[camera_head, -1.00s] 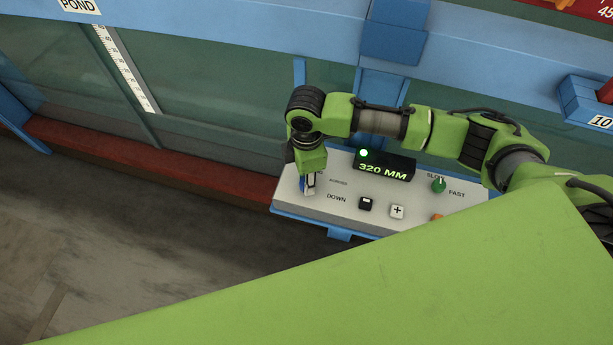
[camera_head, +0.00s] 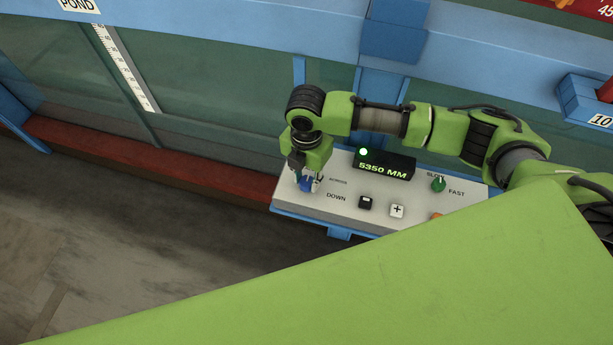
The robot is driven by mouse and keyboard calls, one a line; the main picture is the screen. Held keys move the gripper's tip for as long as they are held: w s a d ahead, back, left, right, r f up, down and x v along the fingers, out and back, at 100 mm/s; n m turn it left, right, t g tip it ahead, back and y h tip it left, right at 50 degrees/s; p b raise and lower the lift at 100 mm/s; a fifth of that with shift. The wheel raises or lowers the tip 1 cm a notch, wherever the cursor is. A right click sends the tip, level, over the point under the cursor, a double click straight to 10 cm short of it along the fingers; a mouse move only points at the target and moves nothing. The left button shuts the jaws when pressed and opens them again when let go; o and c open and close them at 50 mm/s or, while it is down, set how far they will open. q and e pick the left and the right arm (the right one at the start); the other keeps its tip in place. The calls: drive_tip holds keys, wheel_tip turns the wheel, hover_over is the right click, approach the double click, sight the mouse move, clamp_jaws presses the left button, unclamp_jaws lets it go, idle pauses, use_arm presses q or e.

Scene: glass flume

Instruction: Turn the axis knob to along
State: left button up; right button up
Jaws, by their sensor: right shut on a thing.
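A white control panel (camera_head: 335,206) with a blue edge is mounted on the flume's side. A blue knob (camera_head: 305,186) sits at its left end, and my right gripper (camera_head: 306,183) is shut on it from above. The gripper hides much of the knob and the lettering around it; a small word, seemingly ACROSS, shows just to the right. The black display (camera_head: 385,164) reads 5350 MM, with a lit green lamp (camera_head: 364,153) at its corner. My left gripper is not in view.
The panel also bears a black button (camera_head: 367,202) by the word DOWN, a white plus button (camera_head: 397,211) and a green SLOW/FAST knob (camera_head: 438,185). An orange part (camera_head: 437,217) is mostly hidden by my green body. The glass wall (camera_head: 220,100) stands behind.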

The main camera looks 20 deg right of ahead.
sight(306, 182)
idle(0.3)
drive_tip(key=o, duration=1.1)
drive_tip(key=shift+r, duration=0.1)
wheel_tip(306, 182, up, 12)
idle(0.4)
